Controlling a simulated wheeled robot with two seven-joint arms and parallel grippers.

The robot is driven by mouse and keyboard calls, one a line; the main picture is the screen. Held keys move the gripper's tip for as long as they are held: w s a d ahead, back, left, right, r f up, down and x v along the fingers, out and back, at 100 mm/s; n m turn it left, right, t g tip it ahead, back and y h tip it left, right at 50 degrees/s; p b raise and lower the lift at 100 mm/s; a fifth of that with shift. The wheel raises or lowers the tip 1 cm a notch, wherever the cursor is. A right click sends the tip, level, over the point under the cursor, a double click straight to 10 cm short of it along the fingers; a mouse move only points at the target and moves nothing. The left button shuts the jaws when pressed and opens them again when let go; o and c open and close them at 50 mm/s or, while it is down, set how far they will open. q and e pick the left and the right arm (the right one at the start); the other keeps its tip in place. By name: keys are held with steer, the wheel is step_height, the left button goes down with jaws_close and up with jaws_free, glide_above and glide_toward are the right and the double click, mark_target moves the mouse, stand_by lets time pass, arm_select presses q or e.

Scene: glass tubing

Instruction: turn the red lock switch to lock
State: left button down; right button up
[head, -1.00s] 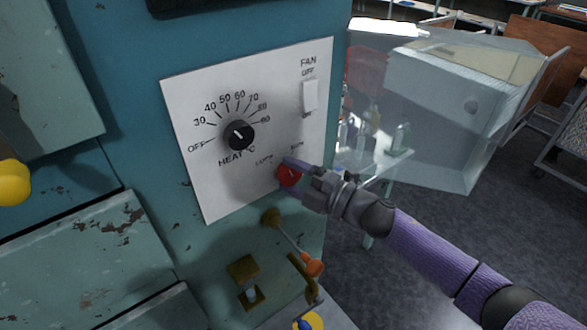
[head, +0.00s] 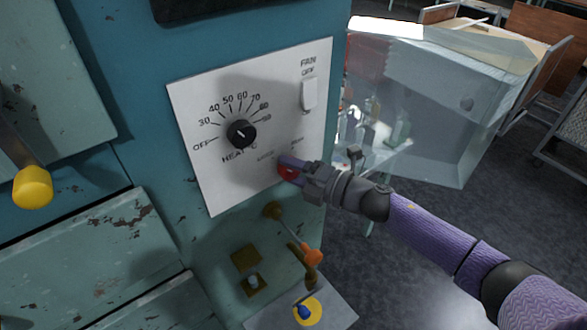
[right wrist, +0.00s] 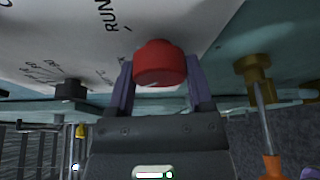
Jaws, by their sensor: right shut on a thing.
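The red lock switch (head: 288,172) sits low on the right side of the white control panel (head: 200,181), below the fan switch. In the right wrist view the red switch (right wrist: 158,64) is a round knob between two purple fingers. My right gripper (head: 290,168) is shut on it, one finger on each side, and partly covers it in the head view. The word RUN (right wrist: 107,14) shows on the panel beside the knob in the wrist view. The lettering near the knob is too blurred in the head view to read its setting. My left gripper is not in view.
A black heat knob (head: 241,133) and a white fan switch (head: 309,94) are on the same panel. Below are a brass fitting with an orange-tipped lever (head: 312,257) and a yellow-and-blue part (head: 307,311). A clear box (head: 440,110) stands to the right.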

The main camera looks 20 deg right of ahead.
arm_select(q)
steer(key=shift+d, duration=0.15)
arm_select(e)
steer(key=o, duration=1.3)
steer(key=shift+c, duration=0.2)
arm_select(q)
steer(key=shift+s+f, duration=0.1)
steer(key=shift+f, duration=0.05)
arm_select(e)
steer(key=f+v, duration=0.1)
steer(key=v, duration=0.9)
steer(key=shift+r, duration=0.4)
